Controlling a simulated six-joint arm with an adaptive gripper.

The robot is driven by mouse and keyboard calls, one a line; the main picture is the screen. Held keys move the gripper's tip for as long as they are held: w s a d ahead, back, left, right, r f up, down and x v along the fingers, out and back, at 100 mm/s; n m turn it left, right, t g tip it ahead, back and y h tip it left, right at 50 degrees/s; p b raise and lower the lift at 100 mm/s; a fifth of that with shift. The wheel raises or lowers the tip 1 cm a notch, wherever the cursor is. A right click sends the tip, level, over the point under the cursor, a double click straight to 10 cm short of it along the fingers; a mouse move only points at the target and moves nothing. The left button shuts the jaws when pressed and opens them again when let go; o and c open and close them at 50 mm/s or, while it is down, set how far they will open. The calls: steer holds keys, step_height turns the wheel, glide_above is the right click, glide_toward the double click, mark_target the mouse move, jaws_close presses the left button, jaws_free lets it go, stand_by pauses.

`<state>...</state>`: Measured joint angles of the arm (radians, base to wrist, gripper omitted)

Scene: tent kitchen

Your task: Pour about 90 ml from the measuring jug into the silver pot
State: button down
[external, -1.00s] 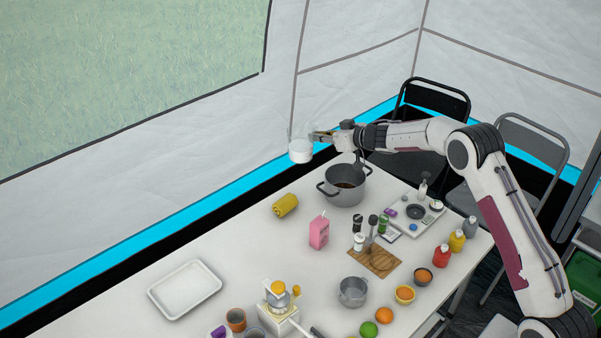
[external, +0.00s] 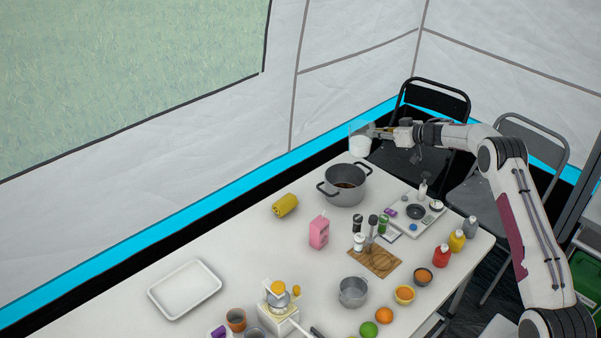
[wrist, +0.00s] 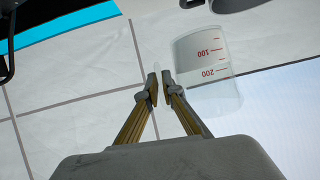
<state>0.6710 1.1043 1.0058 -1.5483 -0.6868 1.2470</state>
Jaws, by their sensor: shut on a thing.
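The measuring jug (external: 360,146) is clear, with white liquid in its lower part, and looks roughly upright in the external view. In the wrist view the jug (wrist: 208,72) shows red marks of 100 and 200, upside down in the picture. My gripper (external: 373,133) is shut on the jug's side; in the wrist view its fingertips (wrist: 160,88) are close together beside the jug, and the clear handle is hard to see. The large silver-grey pot (external: 346,189) has two black handles and brownish contents. The jug is raised above and behind it, slightly right of its middle.
A smaller silver pot (external: 353,292) stands nearer the front. A white tray (external: 184,289) lies left. Chairs stand behind.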

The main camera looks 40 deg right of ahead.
steer(key=s+d+f, duration=0.1)
steer(key=s+d, duration=0.2)
steer(key=d, duration=0.2)
steer(key=shift+d+f, duration=0.2)
steer(key=shift+d, duration=0.05)
steer(key=shift+a+h, duration=0.15)
steer(key=shift+h, duration=0.35)
steer(key=a+r+n+h+p, duration=0.2)
steer(key=a+n+h+p, duration=0.2)
steer(key=a+n, duration=0.1)
steer(key=shift+s+a+r+h, duration=0.15)
steer(key=shift+a+r+h, duration=0.25)
steer(key=shift+a, duration=0.5)
steer(key=shift+a+n+t+p, duration=0.35)
steer(key=shift+n+t+p, duration=0.25)
steer(key=shift+p, duration=1.35)
steer(key=shift+a+f+n+h, duration=0.1)
steer(key=shift+a+n+h, duration=0.6)
steer(key=shift+a+n, duration=0.45)
stand_by(0.7)
